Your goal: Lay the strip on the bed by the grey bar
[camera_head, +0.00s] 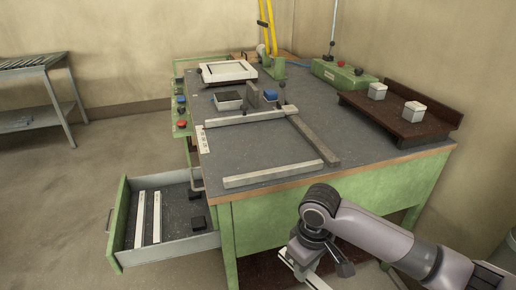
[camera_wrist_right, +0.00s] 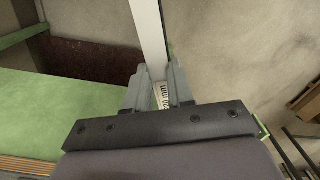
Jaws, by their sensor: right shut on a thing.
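My right gripper (camera_head: 300,262) is low in front of the bench's front side, at the bottom of the head view. In the right wrist view, the gripper (camera_wrist_right: 158,92) is shut on a long white strip (camera_wrist_right: 149,35) with black lettering near the jaws. A short part of the strip (camera_head: 318,284) shows in the head view; the rest is out of frame. The dark grey bed (camera_head: 255,150) is the bench top. A long grey bar (camera_head: 314,139) lies slantwise on it, with pale bars at the back (camera_head: 245,117) and front (camera_head: 272,174). My left gripper is out of view.
An open drawer (camera_head: 190,246) at the left holds two white strips (camera_head: 148,219) and dark blocks. A brown shelf (camera_head: 402,122) with two white-topped boxes stands at the bench's right. A white frame (camera_head: 228,71) and small blocks sit at the back. The bed between the bars is clear.

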